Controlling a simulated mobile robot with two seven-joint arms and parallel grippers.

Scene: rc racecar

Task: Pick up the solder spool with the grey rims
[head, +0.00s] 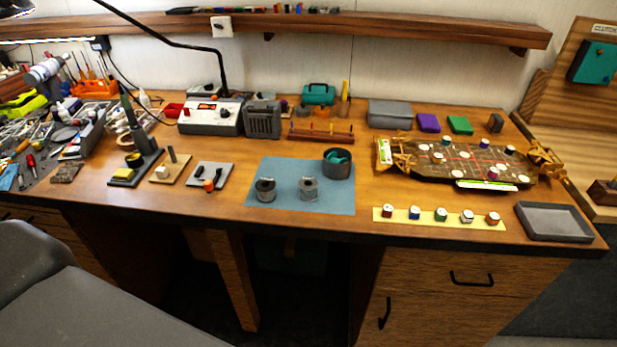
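Two small grey, spool-like objects stand apart on the blue mat (330,203) at the middle of the bench: a left one (265,189) with a dark middle and a right one (308,188). Both look grey at the rim, and I cannot tell for sure which is the solder spool with grey rims. A dark round container (338,165) with something teal in it stands at the mat's back right corner. A small orange-and-dark cylinder (208,186) stands on a grey board to the left. Neither of my grippers is in view.
Behind the mat are a white control unit (209,117) with a black cable, a grey box (262,120) and a wooden rack (321,133). The mat's front is clear.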

